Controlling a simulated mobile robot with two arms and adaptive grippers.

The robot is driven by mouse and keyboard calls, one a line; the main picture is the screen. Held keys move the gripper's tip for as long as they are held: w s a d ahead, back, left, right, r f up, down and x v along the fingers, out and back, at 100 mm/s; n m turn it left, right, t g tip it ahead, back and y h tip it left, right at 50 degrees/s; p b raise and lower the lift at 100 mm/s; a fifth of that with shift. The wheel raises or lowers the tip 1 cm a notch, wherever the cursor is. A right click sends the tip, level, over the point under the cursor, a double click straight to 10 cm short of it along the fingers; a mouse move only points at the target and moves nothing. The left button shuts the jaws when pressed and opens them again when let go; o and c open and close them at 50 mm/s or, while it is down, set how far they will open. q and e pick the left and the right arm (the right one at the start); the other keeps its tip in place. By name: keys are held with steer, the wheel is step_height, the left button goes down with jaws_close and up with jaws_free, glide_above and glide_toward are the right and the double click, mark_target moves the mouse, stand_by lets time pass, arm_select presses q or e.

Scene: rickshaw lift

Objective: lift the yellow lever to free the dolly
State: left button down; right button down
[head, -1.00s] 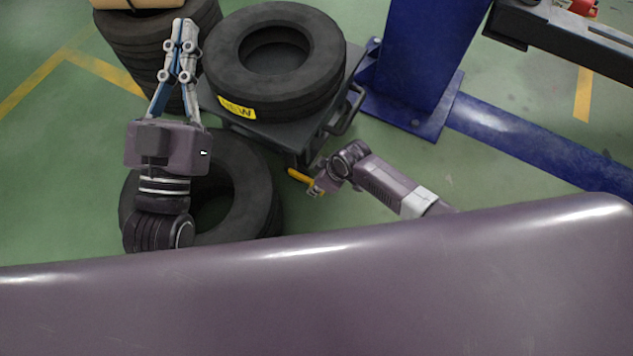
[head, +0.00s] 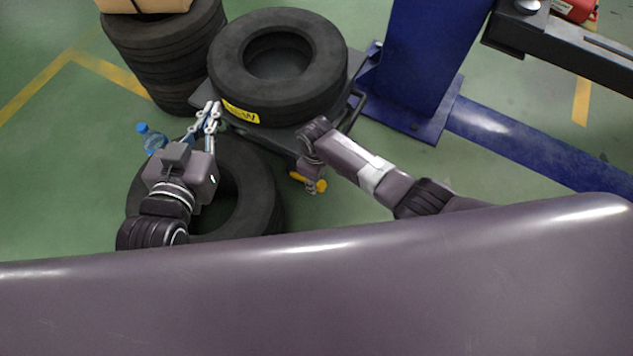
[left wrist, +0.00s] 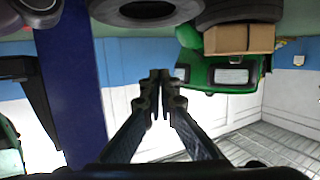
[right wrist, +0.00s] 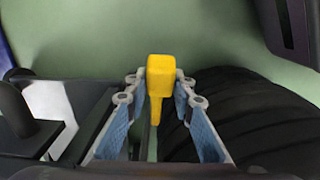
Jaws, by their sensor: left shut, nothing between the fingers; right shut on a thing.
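The yellow lever (head: 297,175) sticks out low at the front of the dark dolly (head: 268,138); its handle also shows in the right wrist view (right wrist: 160,75). My right gripper (right wrist: 158,84) is shut on the lever, one finger on each side of it. In the head view the right wrist hides most of the fingers and part of the lever. The dolly carries a black tire (head: 228,75) with a yellow label. My left gripper (head: 214,108) is shut and empty, near the dolly's left front corner; its closed fingers show in the left wrist view (left wrist: 161,78).
A black tire (head: 262,200) lies on the floor below my left arm. A tire stack (head: 165,60) with a cardboard box (head: 145,5) stands at the back left, a plastic bottle (head: 152,140) near it. A blue lift post (head: 425,60) stands right of the dolly.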

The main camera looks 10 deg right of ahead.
arm_select(q)
steer(key=shift+w+d+r+t, duration=0.15)
steer(key=shift+r+t, duration=0.1)
steer(key=shift+r, duration=0.25)
steer(key=shift+w+d+r+t, duration=0.15)
steer(key=shift+r+t, duration=0.1)
steer(key=shift+r, duration=0.2)
arm_select(e)
steer(key=shift+w+a+r+g+h, duration=0.15)
steer(key=shift+r+g+h, duration=0.25)
steer(key=shift+g+h, duration=0.15)
arm_select(q)
steer(key=shift+a, duration=0.1)
arm_select(e)
steer(key=c, duration=1.6)
jaws_free()
steer(key=shift+r, duration=0.1)
steer(key=r, duration=0.8)
steer(key=a+r, duration=0.1)
steer(key=r, duration=0.2)
steer(key=shift+w+r, duration=0.35)
steer(key=shift+r, duration=0.05)
